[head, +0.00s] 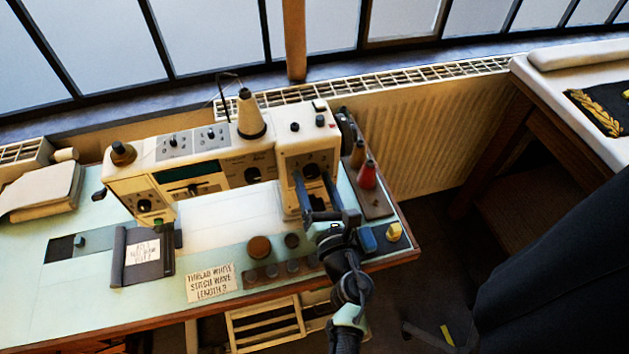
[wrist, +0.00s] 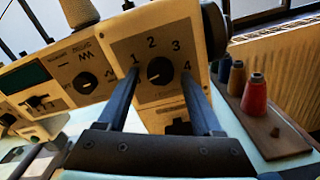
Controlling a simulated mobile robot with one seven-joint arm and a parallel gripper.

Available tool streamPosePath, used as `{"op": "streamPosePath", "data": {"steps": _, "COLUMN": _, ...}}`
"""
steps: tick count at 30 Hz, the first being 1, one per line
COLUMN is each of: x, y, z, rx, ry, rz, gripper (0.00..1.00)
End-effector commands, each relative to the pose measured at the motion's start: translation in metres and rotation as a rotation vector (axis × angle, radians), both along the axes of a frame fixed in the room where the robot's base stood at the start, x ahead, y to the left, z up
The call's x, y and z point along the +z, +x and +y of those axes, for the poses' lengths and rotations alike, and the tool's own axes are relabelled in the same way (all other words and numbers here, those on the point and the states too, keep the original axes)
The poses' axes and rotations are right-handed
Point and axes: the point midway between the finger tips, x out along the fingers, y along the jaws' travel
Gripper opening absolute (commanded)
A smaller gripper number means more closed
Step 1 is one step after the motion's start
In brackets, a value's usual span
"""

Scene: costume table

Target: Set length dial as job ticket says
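The length dial (wrist: 160,71) is a black round knob on the cream sewing machine's right end, with numbers 1 to 4 around it. The small print under it is too blurred to read, and I cannot tell surely which number its pointer faces. In the head view the dial (head: 312,170) is small, between my fingers. My gripper (wrist: 161,72) is open, with one blue finger on each side of the dial, apart from it. The job ticket (head: 211,283) lies at the table's front; it reads thread white, stitch wave, length, then a digit that looks like 2.
A stitch dial (wrist: 87,83) with wave marks sits left of the length dial. Thread cones, one red (head: 367,175), stand right of the machine.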

Motion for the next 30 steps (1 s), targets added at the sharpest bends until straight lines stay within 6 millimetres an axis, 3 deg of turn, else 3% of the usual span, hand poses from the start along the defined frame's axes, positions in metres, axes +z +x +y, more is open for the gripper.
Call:
{"op": "streamPosePath", "data": {"steps": 1, "x": 0.0000, "y": -0.0002, "z": -0.0001, "rx": 0.000, "ry": 0.000, "rz": 0.000, "gripper": 0.56}}
{"op": "streamPosePath", "data": {"steps": 9, "x": 0.0000, "y": -0.0004, "z": -0.0002, "rx": 0.000, "ry": 0.000, "rz": 0.000, "gripper": 0.08}}
{"op": "streamPosePath", "data": {"steps": 11, "x": 0.0000, "y": -0.0004, "z": -0.0002, "rx": 0.000, "ry": 0.000, "rz": 0.000, "gripper": 0.00}}
{"op": "streamPosePath", "data": {"steps": 22, "x": 0.0007, "y": -0.0004, "z": -0.0001, "rx": 0.000, "ry": 0.038, "rz": 0.010, "gripper": 0.00}}
{"op": "streamPosePath", "data": {"steps": 30, "x": 0.0018, "y": -0.0006, "z": 0.0012, "rx": 0.001, "ry": 0.194, "rz": 0.054, "gripper": 0.00}}
